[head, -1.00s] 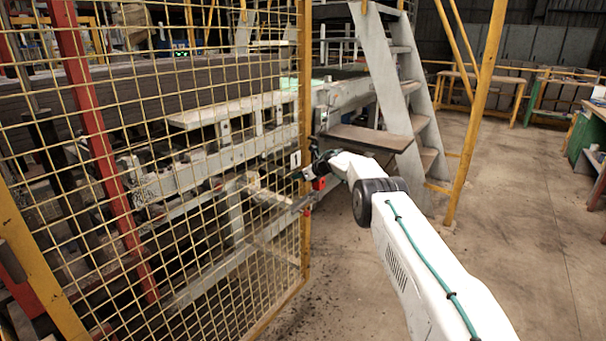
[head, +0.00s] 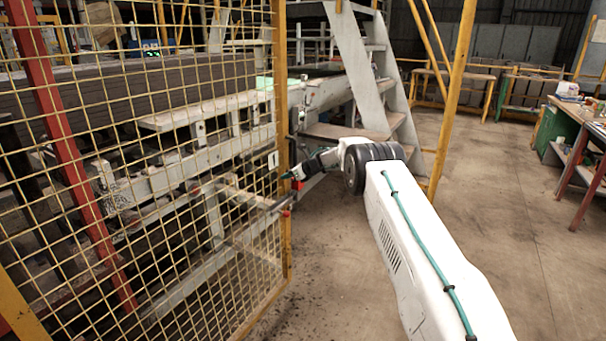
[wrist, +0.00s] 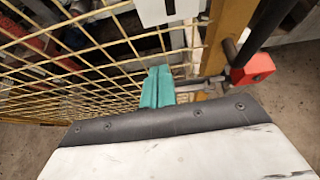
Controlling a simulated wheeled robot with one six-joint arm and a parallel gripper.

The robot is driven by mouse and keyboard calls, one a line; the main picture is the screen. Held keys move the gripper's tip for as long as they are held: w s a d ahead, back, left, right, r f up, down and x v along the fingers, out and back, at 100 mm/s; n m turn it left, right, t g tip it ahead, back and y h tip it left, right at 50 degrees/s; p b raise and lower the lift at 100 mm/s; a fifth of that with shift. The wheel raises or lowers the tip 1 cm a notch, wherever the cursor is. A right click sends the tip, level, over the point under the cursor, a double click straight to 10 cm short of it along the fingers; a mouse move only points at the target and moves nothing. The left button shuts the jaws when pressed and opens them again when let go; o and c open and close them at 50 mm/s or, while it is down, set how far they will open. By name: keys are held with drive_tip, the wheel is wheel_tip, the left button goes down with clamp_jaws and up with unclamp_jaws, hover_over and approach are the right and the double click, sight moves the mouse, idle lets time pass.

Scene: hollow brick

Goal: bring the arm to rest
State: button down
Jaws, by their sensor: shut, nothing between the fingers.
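My white arm reaches in from the lower right of the head view, bent at a dark joint. My gripper (head: 286,175) is at its far end, small in the head view, close to the yellow post at the mesh panel's edge. In the wrist view, its two teal fingers (wrist: 158,87) are together with nothing between them. They point at the yellow mesh panel (wrist: 100,60); whether they touch it I cannot tell. A red block (wrist: 252,70) with a metal bar sits by the post, just right of the fingers.
The mesh panel (head: 130,200) fills the left, with grey machinery behind it. Grey stairs (head: 365,75) and a slanted yellow post (head: 452,100) stand beyond my arm. A workbench (head: 575,115) is at the far right. Concrete floor (head: 520,240) is open on the right.

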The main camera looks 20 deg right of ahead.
drive_tip(key=s+d+r+m+t+h, duration=0.15)
drive_tip(key=s+d+m+h, duration=0.25)
drive_tip(key=d+m, duration=0.4)
drive_tip(key=s+d+r+m+h, duration=0.2)
drive_tip(key=s+d+m+h, duration=0.35)
drive_tip(key=m, duration=0.35)
drive_tip(key=s+r+m+g+h, duration=0.2)
drive_tip(key=s+r+m, duration=0.2)
drive_tip(key=s+m, duration=0.3)
drive_tip(key=s+r+m+g+h, duration=0.1)
drive_tip(key=s+r+m+g, duration=0.1)
drive_tip(key=s+r+m, duration=0.35)
drive_tip(key=s+a+r+m+g+y, duration=0.1)
drive_tip(key=s+a+r+m, duration=0.2)
drive_tip(key=s, duration=1.4)
drive_tip(key=s+a+r+m+g+y, duration=0.2)
drive_tip(key=s+a+m, duration=0.4)
drive_tip(key=s+a, duration=0.6)
drive_tip(key=s+a+r+m+g+y, duration=0.2)
drive_tip(key=s+a, duration=0.6)
drive_tip(key=s, duration=1.6)
wheel_tip(320, 180, up, 2)
drive_tip(key=m, duration=0.3)
